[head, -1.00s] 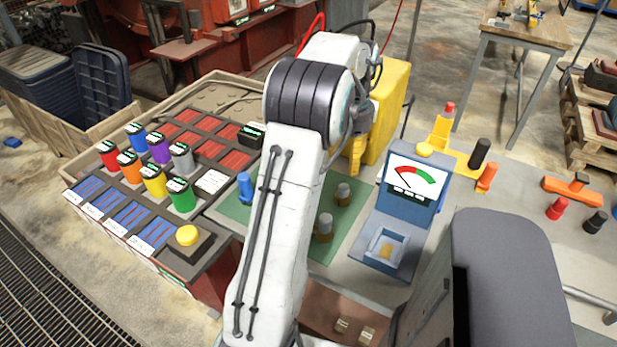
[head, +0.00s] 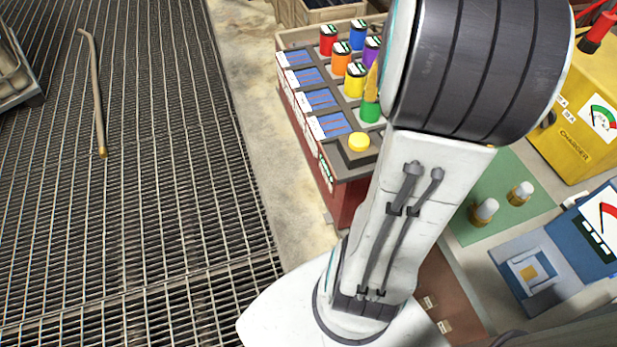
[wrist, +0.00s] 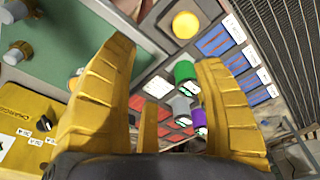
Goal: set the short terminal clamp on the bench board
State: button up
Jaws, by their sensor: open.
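A green board (head: 473,228) lies on the bench right of my arm in the head view. On it stand two silver posts with brass collars, a nearer one (head: 486,211) and a farther one (head: 521,193). I cannot tell which thing is the short terminal clamp. The wrist view shows the green board (wrist: 90,30) at upper left, with posts (wrist: 18,51) at its left edge. My gripper (wrist: 165,55) is open, its yellow fingers spread with nothing visibly held. It is above the coloured cylinder rack. In the head view my arm hides most of the gripper.
Coloured cylinders, including a green one (head: 370,108) and a yellow one (head: 355,80), stand near my gripper. A yellow button (head: 359,142) sits at the rack's front. A yellow charger (head: 570,130) and a blue meter (head: 590,235) stand at right.

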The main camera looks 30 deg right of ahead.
jog(key=s+a+f+n+t, duration=0.1)
jog(key=a+n, duration=0.3)
jog(key=a, duration=0.7)
jog(key=s+a+f+n+t+y, duration=0.1)
jog(key=a+n, duration=0.4)
jog(key=a, duration=0.7)
jog(key=shift+s+a+f, duration=0.15)
jog(key=shift+s+f, duration=0.45)
jog(key=shift+s, duration=0.6)
